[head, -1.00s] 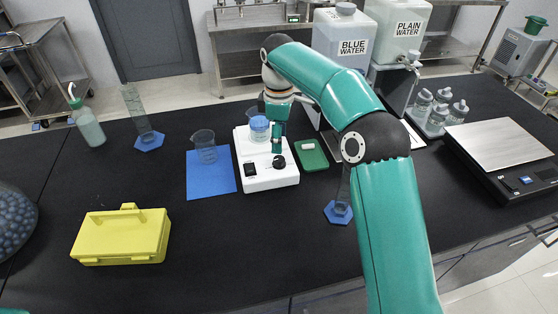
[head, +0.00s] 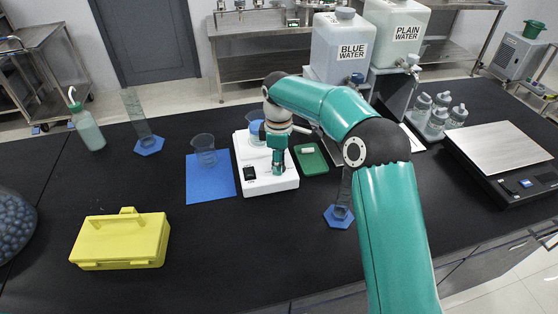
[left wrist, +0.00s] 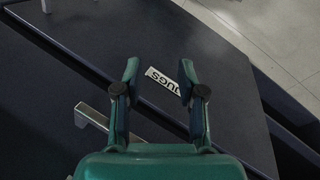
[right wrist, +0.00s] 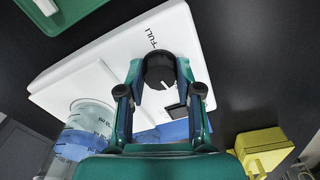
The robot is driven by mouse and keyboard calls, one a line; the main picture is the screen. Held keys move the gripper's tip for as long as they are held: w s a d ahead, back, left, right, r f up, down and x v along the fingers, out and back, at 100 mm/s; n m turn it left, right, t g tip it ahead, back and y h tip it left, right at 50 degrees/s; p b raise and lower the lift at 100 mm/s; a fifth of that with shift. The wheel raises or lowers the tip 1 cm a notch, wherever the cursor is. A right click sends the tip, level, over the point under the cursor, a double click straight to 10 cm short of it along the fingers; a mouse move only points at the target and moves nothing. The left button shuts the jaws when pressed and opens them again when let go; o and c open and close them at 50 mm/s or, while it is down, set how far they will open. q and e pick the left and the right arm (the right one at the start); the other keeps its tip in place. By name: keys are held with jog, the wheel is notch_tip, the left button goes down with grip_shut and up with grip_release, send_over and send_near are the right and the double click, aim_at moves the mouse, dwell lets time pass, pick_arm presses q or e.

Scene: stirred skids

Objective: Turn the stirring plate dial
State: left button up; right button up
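The stirring plate (head: 285,182) is a white box on the black bench, with a black rocker switch (head: 249,173) on its front. Its black dial (right wrist: 158,70), with a white pointer line, shows in the right wrist view between my right fingertips (right wrist: 160,76). In the head view my right gripper (head: 278,168) points down over the dial and hides it. Its fingers stand open on either side of the dial; contact is unclear. A beaker of blue liquid (right wrist: 84,128) stands on the plate. My left gripper (left wrist: 160,80) is open and empty, and outside the head view.
An empty beaker (head: 204,150) stands on a blue mat (head: 208,184) left of the plate. A green tray (head: 313,163) lies to its right, and a cylinder on a blue base (head: 339,217) stands nearer. A yellow case (head: 120,241) sits front left.

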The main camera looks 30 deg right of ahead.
grip_shut()
jog(key=shift+m, duration=0.4)
jog(key=m+p, duration=0.1)
jog(key=m, duration=0.2)
jog(key=shift+m, duration=0.4)
jog(key=m, duration=0.9)
jog(key=shift+m, duration=0.4)
jog(key=m, duration=0.5)
jog(key=shift+m, duration=0.3)
